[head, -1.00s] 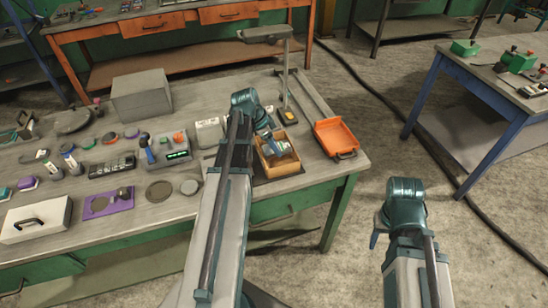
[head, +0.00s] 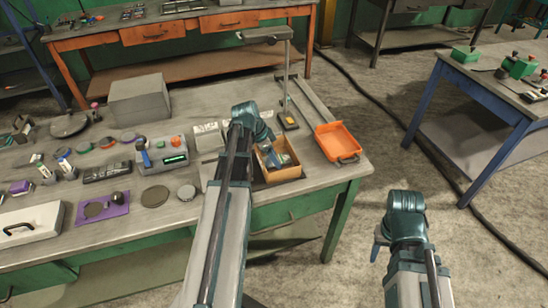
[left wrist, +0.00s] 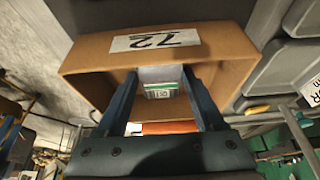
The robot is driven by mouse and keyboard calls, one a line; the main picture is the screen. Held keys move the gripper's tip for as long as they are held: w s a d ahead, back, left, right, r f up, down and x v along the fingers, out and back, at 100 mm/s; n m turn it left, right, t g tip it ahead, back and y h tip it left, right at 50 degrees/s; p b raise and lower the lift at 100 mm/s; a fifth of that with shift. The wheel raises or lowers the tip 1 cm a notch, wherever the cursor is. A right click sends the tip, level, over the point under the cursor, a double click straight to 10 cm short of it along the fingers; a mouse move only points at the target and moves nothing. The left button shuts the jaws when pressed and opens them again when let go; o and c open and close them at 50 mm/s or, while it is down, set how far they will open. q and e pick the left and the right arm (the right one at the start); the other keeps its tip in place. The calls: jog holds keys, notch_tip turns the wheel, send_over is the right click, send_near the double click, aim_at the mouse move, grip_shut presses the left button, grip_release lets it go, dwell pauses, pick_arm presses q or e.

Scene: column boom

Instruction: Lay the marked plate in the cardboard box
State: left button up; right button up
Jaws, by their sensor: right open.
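The cardboard box (head: 283,175) stands on the workbench near its right end. In the left wrist view the box (left wrist: 90,57) shows a white label reading 72, appearing upside down. My left gripper (left wrist: 161,75) reaches into the box opening, its two fingers apart. Between the fingertips is the marked plate (left wrist: 160,74), grey with a white and green label; both fingers appear to press its edges. Whether the plate touches the box floor is not clear. In the head view, my left arm partly covers the box. My right gripper (head: 378,243) is open, away from the bench, over the floor.
An orange tray (head: 338,140) lies right of the box. A lamp stand (head: 287,90) rises behind it.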

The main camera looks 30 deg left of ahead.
pick_arm(q)
jog(key=o, duration=0.4)
jog(key=shift+o, duration=0.2)
jog(key=p+v, duration=1.1)
jog(key=v, duration=0.1)
jog(key=shift+s+r, duration=0.1)
jog(key=shift+r, duration=0.1)
jog(key=shift+d+f, duration=0.1)
jog(key=shift+d, duration=0.05)
jog(key=s+d+n+g+y, duration=0.1)
jog(key=s+d, duration=0.3)
jog(key=d, duration=0.7)
jog(key=s+d+f+n+g+y, duration=0.1)
jog(key=s+d, duration=0.3)
jog(key=d, duration=0.7)
jog(key=s+d+n+g+y, duration=0.1)
jog(key=s+d, duration=0.3)
jog(key=d, duration=0.8)
jog(key=shift+s+f+n+y, duration=0.15)
jog(key=shift+f+n+y, duration=0.1)
jog(key=shift+n+y, duration=0.45)
